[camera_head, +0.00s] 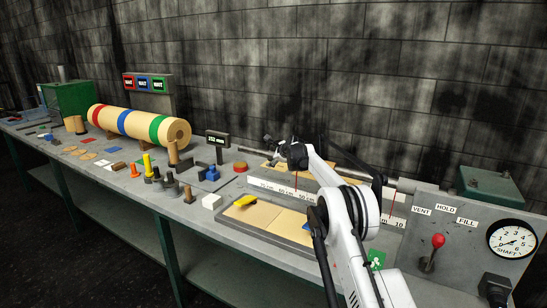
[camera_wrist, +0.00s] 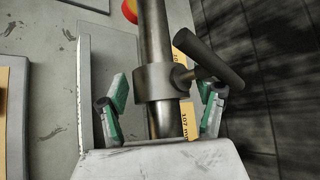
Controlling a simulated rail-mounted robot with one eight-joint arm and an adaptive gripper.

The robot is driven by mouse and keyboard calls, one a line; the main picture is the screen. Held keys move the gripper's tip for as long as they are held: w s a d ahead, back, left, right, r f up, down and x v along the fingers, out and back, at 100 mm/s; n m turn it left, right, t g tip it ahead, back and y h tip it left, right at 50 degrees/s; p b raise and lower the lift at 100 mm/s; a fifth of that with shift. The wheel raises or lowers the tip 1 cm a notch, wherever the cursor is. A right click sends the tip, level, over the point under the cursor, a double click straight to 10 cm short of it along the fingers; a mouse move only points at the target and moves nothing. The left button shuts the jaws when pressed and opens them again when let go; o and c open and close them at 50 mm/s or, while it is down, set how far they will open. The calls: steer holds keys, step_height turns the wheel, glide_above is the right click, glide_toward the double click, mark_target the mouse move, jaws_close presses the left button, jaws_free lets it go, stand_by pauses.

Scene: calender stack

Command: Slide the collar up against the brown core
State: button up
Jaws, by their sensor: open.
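In the wrist view a grey metal collar (camera_wrist: 155,83) sits around a steel shaft (camera_wrist: 155,30), with a dark cylindrical handle (camera_wrist: 209,58) sticking out to its right. My gripper (camera_wrist: 163,90) is open, its green-padded fingers on either side of the shaft near the collar, with visible gaps to it. A yellow label reading "307 mm" (camera_wrist: 187,120) shows behind the shaft. In the head view my gripper (camera_head: 283,152) is over the shaft at the back of the bench and hides the collar. I cannot make out the brown core on the shaft in either view.
A white scale (camera_head: 270,186) runs along the bench in front of the shaft. A grey control box (camera_head: 465,240) with a red-knobbed lever stands at the right. A small display (camera_head: 217,140) and a red-topped button (camera_head: 240,166) are to the left. The block wall is close behind.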

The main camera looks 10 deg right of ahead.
steer(key=shift+c, duration=0.5)
jaws_close()
steer(key=s+d+b, duration=0.1)
steer(key=s+d, duration=0.1)
steer(key=s+d+b, duration=0.1)
steer(key=d, duration=0.1)
steer(key=s+d+b, duration=0.1)
steer(key=s+d, duration=0.1)
steer(key=d, duration=0.1)
steer(key=shift+s, duration=0.35)
steer(key=shift+a, duration=0.1)
steer(key=shift+o, duration=0.5)
jaws_free()
steer(key=shift+a, duration=0.1)
